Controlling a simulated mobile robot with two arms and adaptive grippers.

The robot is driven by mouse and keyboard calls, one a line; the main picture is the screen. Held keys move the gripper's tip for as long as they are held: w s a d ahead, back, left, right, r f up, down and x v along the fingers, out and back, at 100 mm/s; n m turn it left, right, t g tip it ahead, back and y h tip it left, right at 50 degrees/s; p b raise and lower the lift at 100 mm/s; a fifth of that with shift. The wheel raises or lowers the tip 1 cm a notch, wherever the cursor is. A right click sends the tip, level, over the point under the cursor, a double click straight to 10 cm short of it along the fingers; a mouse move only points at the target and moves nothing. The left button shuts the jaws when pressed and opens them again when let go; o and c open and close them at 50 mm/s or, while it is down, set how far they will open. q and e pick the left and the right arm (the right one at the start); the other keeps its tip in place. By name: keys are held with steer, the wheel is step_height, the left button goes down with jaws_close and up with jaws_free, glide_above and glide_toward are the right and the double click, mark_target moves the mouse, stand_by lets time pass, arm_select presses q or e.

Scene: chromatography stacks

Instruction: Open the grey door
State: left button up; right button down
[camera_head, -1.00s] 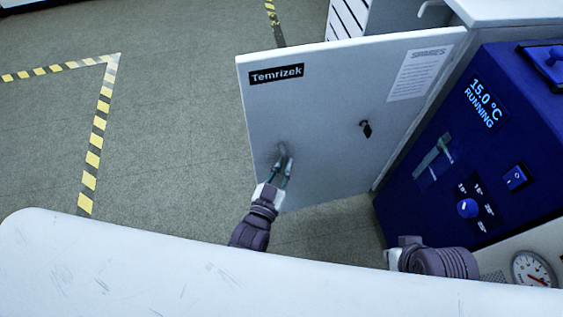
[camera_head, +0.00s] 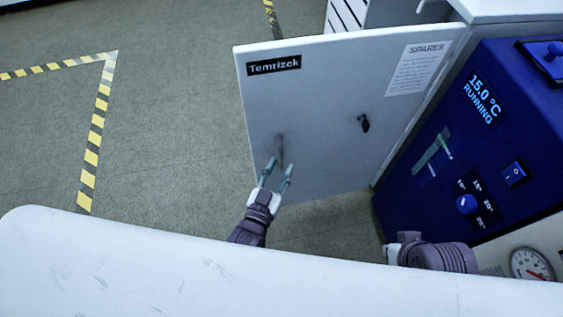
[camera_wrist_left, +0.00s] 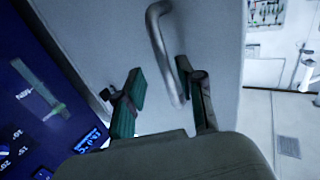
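The grey door (camera_head: 335,95), labelled "Temrizek", stands swung out from its cabinet at the right. Floor shows past its top and free left edge. Its bar handle (camera_head: 280,150) is near the free edge; the wrist view shows the curved metal handle (camera_wrist_left: 162,50) closely. My left gripper (camera_head: 277,172) is open at the lower end of the handle. In the left wrist view its two fingers (camera_wrist_left: 162,95) are spread, with the handle's end between or just beyond their tips; I cannot tell if they touch. My right arm shows at lower right, its fingers hidden.
A blue chiller (camera_head: 425,205) reading 15.0 °C stands right of the door, beside a pressure gauge (camera_head: 531,265). A dark lock (camera_head: 364,123) sits on the door. A white surface (camera_head: 120,270) fills the foreground. Floor left of the door is clear, with yellow-black tape (camera_head: 92,155).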

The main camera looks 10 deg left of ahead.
arm_select(q)
steer(key=v, duration=1)
steer(key=shift+w+a, duration=0.1)
